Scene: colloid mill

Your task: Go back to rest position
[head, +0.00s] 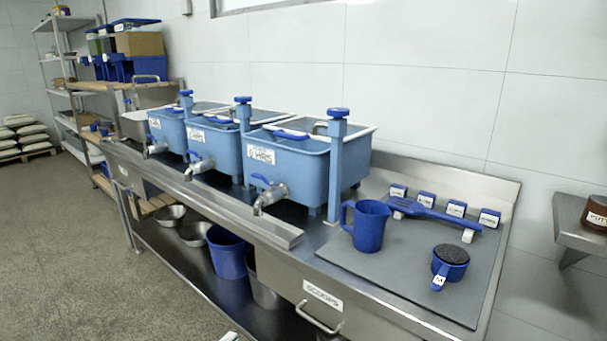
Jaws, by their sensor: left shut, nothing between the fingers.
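Only a small pale piece at the bottom edge of the head view shows of my left gripper (229,337), low in front of the steel bench (375,318). It is shut and holds nothing. Most of it is cut off by the frame. My right gripper is not in view.
Three blue tanks with taps, the nearest (300,172) labelled "0 HRS", stand on the bench. A blue jug (370,228), a scoop with dark contents (451,262) and a blue paddle (432,212) are on the grey mat (400,265). Buckets (227,252) stand below. Floor at left is clear.

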